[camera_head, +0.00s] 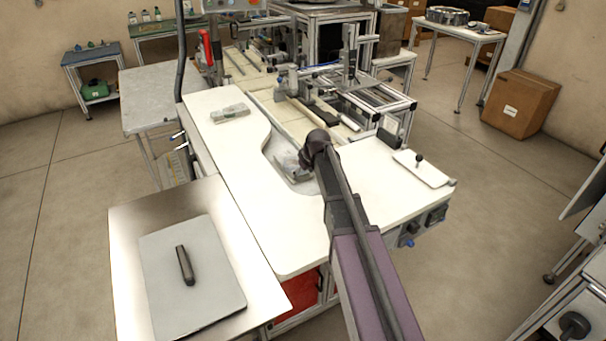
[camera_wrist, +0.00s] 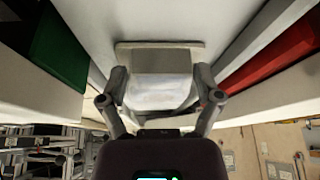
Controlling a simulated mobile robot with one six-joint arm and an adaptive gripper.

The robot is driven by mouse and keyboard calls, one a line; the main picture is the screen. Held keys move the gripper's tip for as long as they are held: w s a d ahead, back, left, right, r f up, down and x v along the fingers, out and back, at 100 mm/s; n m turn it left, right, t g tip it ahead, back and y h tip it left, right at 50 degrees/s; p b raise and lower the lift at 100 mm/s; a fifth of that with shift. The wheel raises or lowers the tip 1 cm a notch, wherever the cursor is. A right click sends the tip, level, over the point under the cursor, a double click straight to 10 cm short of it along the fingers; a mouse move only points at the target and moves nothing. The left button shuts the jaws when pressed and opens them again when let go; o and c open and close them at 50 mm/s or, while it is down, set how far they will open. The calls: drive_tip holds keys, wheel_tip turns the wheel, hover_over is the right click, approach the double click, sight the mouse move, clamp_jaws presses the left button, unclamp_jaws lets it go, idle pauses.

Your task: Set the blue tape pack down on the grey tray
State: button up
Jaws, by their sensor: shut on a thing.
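My gripper (camera_wrist: 160,82) is shut on a pale grey block-shaped pack (camera_wrist: 160,62), one finger on each side in the wrist view. No blue shows on this pack, so I cannot tell if it is the blue tape pack. In the head view my arm's dark end reaches over the white worktable, beside a grey pack-like thing (camera_head: 288,168) in the table's curved recess; the fingers are hidden there. A flat light grey tray (camera_head: 215,285) lies on the steel-topped table at lower left, with a dark elongated object (camera_head: 185,265) on it.
Another flat pale pack (camera_head: 230,113) lies on the white worktable (camera_head: 275,240). A framed machine (camera_head: 350,95) stands behind my arm. A white plate with a black knob (camera_head: 421,168) is at right. The worktable's front left part is clear.

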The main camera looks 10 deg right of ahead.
drive_tip(key=o, duration=1)
drive_tip(key=shift+f, duration=0.1)
drive_tip(key=shift+o, duration=0.2)
drive_tip(key=p+v, duration=1.1)
drive_tip(key=v, duration=0.1)
drive_tip(key=shift+s+d, duration=0.1)
idle(0.4)
drive_tip(key=s+m+g, duration=0.1)
drive_tip(key=s, duration=0.7)
drive_tip(key=s+a+f+m+g+h, duration=0.1)
drive_tip(key=s+m, duration=0.1)
drive_tip(key=s, duration=0.6)
drive_tip(key=s+a+m+g+h, duration=0.1)
drive_tip(key=s+g, duration=0.1)
drive_tip(key=s, duration=0.6)
drive_tip(key=shift+s+a+f+m, duration=0.1)
drive_tip(key=shift+s+f+m, duration=0.1)
drive_tip(key=shift+s+m, duration=0.2)
